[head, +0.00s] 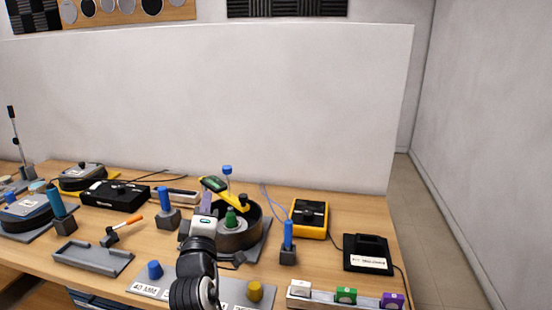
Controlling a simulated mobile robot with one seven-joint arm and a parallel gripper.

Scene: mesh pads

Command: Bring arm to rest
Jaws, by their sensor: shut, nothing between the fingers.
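My arm rises from the bottom edge, left of centre, over the front of the workbench (150,240). My gripper (204,222) points away from the camera, in front of and left of a round dark bowl-like fixture (238,240). It is shut with nothing held. Its fingertips are largely hidden behind its own white body. A purple upright piece shows just beyond it, and I cannot tell whether they touch.
A yellow-handled device (222,191) and a green knob (231,217) are at the fixture. Blue-handled tools (288,236) stand on both sides. A yellow meter (309,217) and black box (367,253) are right. A grey tray (92,258) lies left. A pale partition (210,100) stands behind.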

